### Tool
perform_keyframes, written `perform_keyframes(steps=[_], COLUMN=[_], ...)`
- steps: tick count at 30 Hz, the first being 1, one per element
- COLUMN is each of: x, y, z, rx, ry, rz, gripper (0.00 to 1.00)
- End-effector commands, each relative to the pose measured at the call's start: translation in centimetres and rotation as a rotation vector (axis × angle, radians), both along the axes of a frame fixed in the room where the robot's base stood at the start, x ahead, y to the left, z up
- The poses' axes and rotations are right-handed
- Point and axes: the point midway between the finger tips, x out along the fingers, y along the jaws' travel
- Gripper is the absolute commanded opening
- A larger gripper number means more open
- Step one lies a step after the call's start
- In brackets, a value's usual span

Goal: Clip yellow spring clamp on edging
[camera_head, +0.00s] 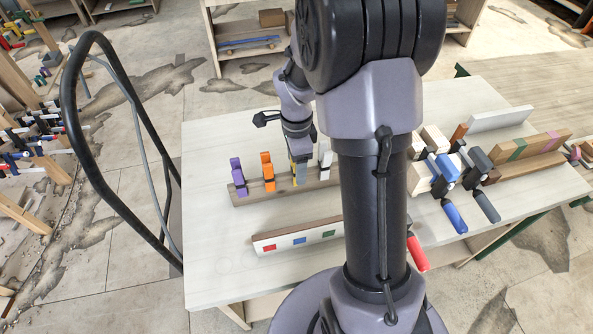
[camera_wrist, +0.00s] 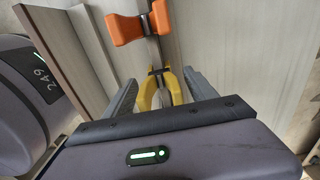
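The yellow spring clamp (camera_wrist: 160,88) lies between the two fingers of my gripper (camera_wrist: 162,92) in the wrist view, with its handles toward the palm. The fingers look apart, with a narrow gap on each side of the clamp. In the head view my gripper (camera_head: 301,170) points down at the wooden rack rail (camera_head: 245,194), and only a little of the yellow clamp shows there.
The rail also carries a purple clamp (camera_head: 238,175), an orange clamp (camera_head: 267,171) and a white clamp (camera_head: 325,157). At right, blue-handled (camera_head: 454,215) and dark-handled clamps hold blocks. A red handle (camera_head: 417,252) shows beside my arm. The table's left part (camera_head: 210,240) is clear.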

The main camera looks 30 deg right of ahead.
Motion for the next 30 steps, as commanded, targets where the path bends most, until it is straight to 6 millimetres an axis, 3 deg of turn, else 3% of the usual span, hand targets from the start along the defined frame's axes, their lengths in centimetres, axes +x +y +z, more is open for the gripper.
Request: perform_keyframes(steps=[1, 9, 18, 27, 30], x=[0.0, 0.0, 0.0, 0.0, -0.2], y=[0.0, 0.0, 0.0, 0.0, -0.2], z=[0.0, 0.0, 0.6, 8.1, 9.5], rx=[0.000, 0.000, -0.001, -0.001, -0.001], ry=[0.000, 0.000, -0.002, -0.003, -0.002], rz=[0.000, 0.000, 0.000, -0.001, -0.006], gripper=[0.53, 0.00, 0.00, 0.00, 0.00])
